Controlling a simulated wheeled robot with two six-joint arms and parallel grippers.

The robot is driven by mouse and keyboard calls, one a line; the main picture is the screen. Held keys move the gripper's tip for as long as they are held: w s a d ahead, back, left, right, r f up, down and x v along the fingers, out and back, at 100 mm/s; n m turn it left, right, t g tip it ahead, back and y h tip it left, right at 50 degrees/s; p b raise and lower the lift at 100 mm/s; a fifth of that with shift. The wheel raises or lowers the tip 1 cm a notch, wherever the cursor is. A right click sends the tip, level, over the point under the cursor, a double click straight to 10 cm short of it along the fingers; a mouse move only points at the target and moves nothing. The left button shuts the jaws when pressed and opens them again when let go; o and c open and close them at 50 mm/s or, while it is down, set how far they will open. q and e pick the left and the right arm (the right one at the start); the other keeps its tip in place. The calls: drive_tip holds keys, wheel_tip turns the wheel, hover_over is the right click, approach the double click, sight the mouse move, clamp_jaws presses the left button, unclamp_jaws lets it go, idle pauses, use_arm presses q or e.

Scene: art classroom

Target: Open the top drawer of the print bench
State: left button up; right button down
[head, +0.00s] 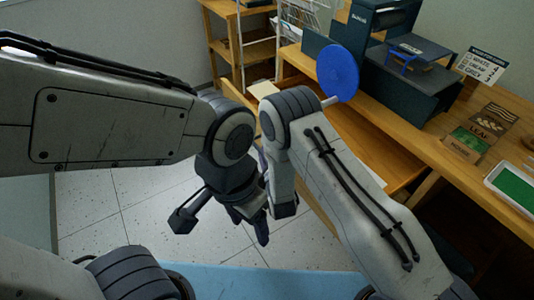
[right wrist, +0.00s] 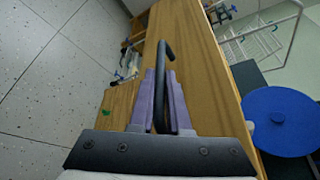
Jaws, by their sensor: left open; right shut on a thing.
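The print bench (head: 440,130) runs along the wall at the right in the head view. Its wooden top drawer (head: 345,130) appears pulled out, with its inside partly showing behind my right arm. In the right wrist view, my right gripper (right wrist: 162,80) is shut on a dark bar handle (right wrist: 165,55) with a bent end, against a wooden front (right wrist: 205,70). In the head view, my arms mostly hide the handle and the right fingers. My left gripper (head: 222,225) is open and empty, low over the floor, in front of the right wrist.
A blue disc (head: 338,72) on a dark press (head: 405,80) stands on the bench, with a leaf print (head: 478,132) and a green tray (head: 512,187) farther right. Wooden shelves (head: 245,45) and a white wire rack (head: 305,20) stand behind. Tiled floor (head: 110,210) is clear at left.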

drive_tip(key=c, duration=0.9)
unclamp_jaws()
drive_tip(key=v, duration=1)
drive_tip(key=shift+s+r, duration=0.15)
